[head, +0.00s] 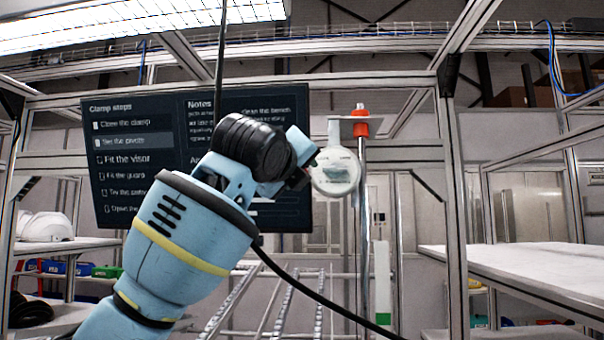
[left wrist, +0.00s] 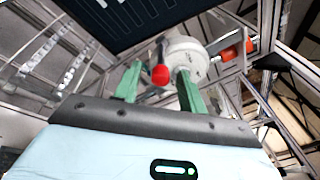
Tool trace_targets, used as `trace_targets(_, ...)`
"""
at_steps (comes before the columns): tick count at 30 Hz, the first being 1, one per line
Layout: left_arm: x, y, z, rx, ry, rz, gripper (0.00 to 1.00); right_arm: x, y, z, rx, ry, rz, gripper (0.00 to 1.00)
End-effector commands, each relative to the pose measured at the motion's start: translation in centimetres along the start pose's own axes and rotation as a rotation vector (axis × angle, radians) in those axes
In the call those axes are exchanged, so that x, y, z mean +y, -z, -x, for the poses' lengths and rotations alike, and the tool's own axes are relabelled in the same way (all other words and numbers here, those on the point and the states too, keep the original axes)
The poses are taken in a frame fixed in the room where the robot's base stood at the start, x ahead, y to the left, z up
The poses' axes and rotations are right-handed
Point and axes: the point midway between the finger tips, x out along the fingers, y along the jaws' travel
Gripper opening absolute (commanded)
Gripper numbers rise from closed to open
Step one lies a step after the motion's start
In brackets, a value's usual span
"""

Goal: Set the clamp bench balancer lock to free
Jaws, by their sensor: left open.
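The balancer lock looks to be the round white dial housing (head: 336,185) hanging by a post with an orange-red cap, right of the screen in the head view. A pale green piece shows on its face. In the left wrist view the white housing (left wrist: 190,52) has a lever with a red tip (left wrist: 160,74). My left gripper (left wrist: 159,72) is open, its two green fingers on either side of the red tip. I cannot tell whether they touch it. In the head view my left wrist hides most of the fingers. My right gripper is not in view.
A dark screen (head: 140,180) with clamp steps and notes stands behind my left arm. The orange-red cap (head: 361,120) tops a metal post. Aluminium frame posts (head: 452,200) stand close on the right. A white table (head: 530,265) is at right, and white helmet shells (head: 45,227) sit at left.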

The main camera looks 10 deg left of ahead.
Motion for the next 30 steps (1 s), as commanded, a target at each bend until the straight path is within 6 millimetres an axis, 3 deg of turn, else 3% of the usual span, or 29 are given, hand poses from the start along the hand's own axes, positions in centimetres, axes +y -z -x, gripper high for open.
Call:
trace_targets(6, -0.1, 0.0, -1.2, 0.0, 0.001, 0.0, 0.41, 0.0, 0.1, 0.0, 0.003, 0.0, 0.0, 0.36)
trace_targets(17, -0.1, 0.0, -1.5, -0.001, 0.002, 0.0, 0.41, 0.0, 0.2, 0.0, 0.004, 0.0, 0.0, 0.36)
trace_targets(26, -0.1, 0.0, -1.5, 0.0, 0.001, 0.0, 0.03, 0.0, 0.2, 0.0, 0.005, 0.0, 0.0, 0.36)
trace_targets(30, 0.0, 0.0, -1.5, 0.0, 0.001, 0.0, 0.0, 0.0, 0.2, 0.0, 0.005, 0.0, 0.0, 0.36)
